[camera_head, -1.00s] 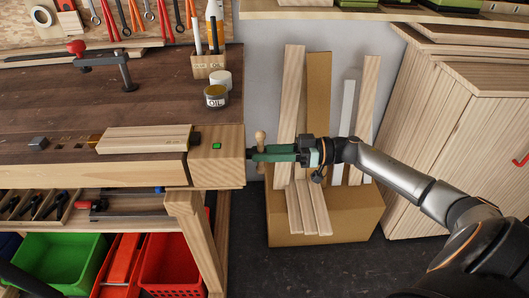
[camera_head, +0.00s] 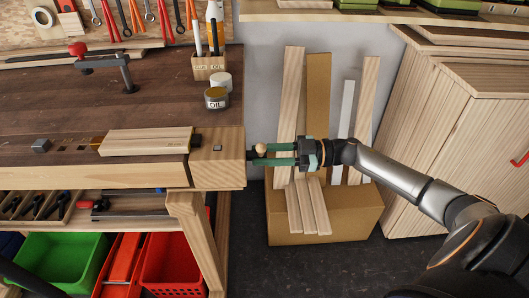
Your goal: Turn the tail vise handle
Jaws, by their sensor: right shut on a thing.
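The tail vise block (camera_head: 217,172) is the light wooden end of the workbench, at centre left. Its wooden handle (camera_head: 262,149) sticks out at the block's right end. The handle shows as a round knob, seen nearly end-on. My right gripper (camera_head: 260,155), with green fingers, comes in from the right and is shut on the handle. The fingers hide most of the handle and its screw. A light wooden board (camera_head: 146,141) lies on the bench against the vise. My left gripper is not in view.
An oil tin (camera_head: 216,98) and a pen holder (camera_head: 209,66) stand on the bench behind the vise. A cardboard box (camera_head: 340,215) with upright planks stands on the floor behind my right gripper. A wooden cabinet (camera_head: 440,150) is at the right.

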